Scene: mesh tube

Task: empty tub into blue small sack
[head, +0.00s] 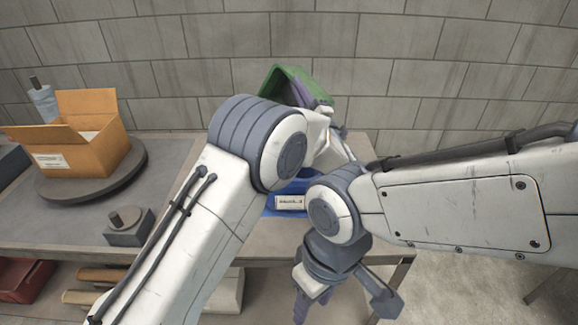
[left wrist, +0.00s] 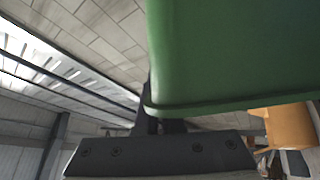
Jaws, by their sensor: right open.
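A green tub (head: 284,82) is raised and tilted above the back of the table. My left gripper (head: 320,108) is shut on its rim; the arm hides part of the grip. In the left wrist view the tub's green wall (left wrist: 230,55) fills the upper right, with its rim at the dark jaws (left wrist: 157,115). The blue small sack (head: 283,186), with a white label, stands below on the table, partly hidden by both arms. My right gripper (head: 340,296) is open and empty, low in front of the table's right end.
An open cardboard box (head: 92,150) sits on a round grey turntable (head: 70,188) at the left. A dark weight with a knob (head: 130,228) stands in front of it. A red bin (head: 22,278) is lower left. A block wall stands behind the table (head: 60,235).

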